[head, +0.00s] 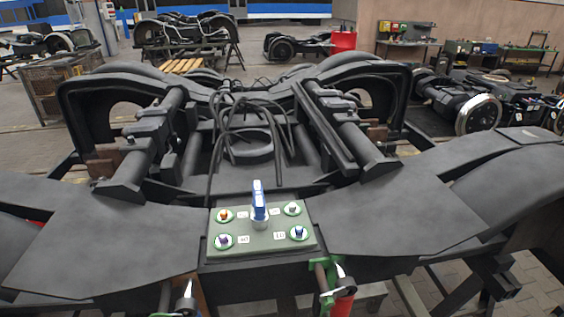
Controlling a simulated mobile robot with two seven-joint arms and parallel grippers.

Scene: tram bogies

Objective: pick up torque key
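A blue upright handle on a pale round base (259,204) stands in the middle of a grey-green panel (270,242). It looks like the torque key, though its label cannot be read. The panel sits on the front of the dark bogie frame. Neither of my grippers can be made out in the head view, and nothing is seen touching the blue handle.
The bogie frame (400,215) spreads wide on both sides, with black cables (245,125) looped behind the panel. Below the panel are a green clamp-like part (323,278) and a red cylinder (342,305). Benches and other bogies stand farther back. The space above the panel is clear.

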